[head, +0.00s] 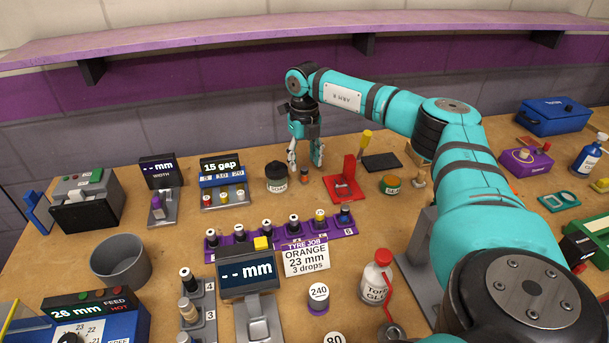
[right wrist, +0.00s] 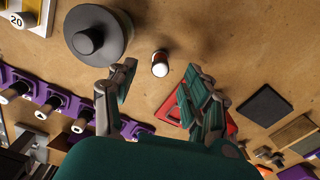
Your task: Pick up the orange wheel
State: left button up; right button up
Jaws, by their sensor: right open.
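A small round piece, likely the orange wheel, stands on the bench in the head view (head: 304,176). It has a pale top and a dark, reddish-orange side. In the right wrist view this wheel (right wrist: 160,64) lies between and just beyond the fingertips, apart from both. My right gripper (head: 305,162) is open and empty, pointing down above the bench; its spread fingers also show in the right wrist view (right wrist: 160,76). My left gripper is not in view.
A dark round jar (head: 277,180) stands close left of the wheel, and a red holder (head: 343,188) stands close right. A purple rack (head: 280,236) with several posts lies in front, with a card (head: 306,260) reading "ORANGE 23 mm 3 drops". A black pad (head: 382,162) lies farther right.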

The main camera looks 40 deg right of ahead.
aim_at(305, 168)
notch_tip(305, 168, down, 5)
jog(key=shift+r, duration=0.1)
grip_shut()
dwell(0.4)
